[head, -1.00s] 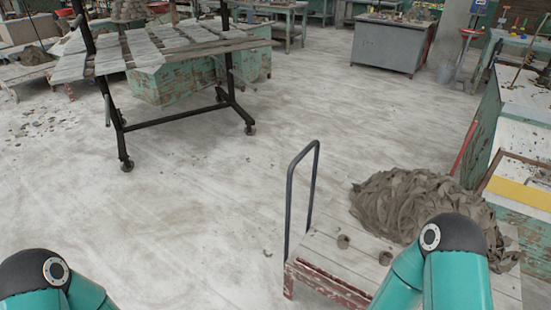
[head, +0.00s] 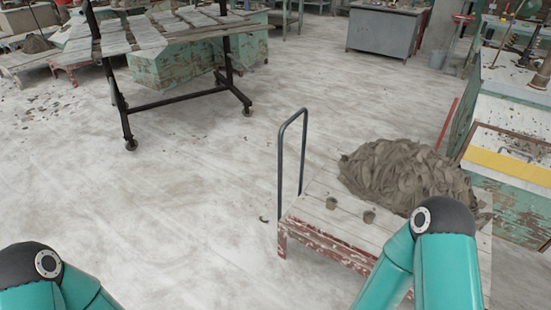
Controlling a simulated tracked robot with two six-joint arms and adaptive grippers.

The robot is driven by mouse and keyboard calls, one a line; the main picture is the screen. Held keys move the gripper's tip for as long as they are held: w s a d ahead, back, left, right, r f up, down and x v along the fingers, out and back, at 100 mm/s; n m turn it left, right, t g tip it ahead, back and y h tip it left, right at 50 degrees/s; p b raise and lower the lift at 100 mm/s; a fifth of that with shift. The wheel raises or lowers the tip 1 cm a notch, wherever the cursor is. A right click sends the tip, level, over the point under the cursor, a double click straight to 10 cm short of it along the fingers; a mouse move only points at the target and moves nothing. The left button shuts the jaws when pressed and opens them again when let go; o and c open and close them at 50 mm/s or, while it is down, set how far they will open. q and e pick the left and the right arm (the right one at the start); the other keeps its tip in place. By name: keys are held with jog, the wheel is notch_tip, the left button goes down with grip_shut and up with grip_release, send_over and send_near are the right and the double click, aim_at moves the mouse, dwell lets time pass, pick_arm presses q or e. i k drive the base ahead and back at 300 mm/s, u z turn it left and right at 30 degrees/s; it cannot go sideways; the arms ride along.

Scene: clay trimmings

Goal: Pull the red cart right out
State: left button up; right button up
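The red cart (head: 330,244) stands at the lower right of the head view. It is a low platform of pale worn planks with a chipped red edge. A dark tubular handle (head: 281,168) rises at its left end. My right arm covers part of the cart's front right. My teal arms show at the bottom left and bottom right, but neither gripper is in view. Whether a gripper touches the cart is hidden.
Green workbenches (head: 512,205) stand close to the cart's right. A black wheeled rack (head: 190,100) with boards stands at the upper left. A grey cabinet (head: 386,33) is at the back. The pale floor left of and behind the cart is open.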

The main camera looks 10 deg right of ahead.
aim_at(387, 178)
jog(key=u, duration=0.45)
jog(key=i, duration=1.35)
jog(key=z, duration=0.2)
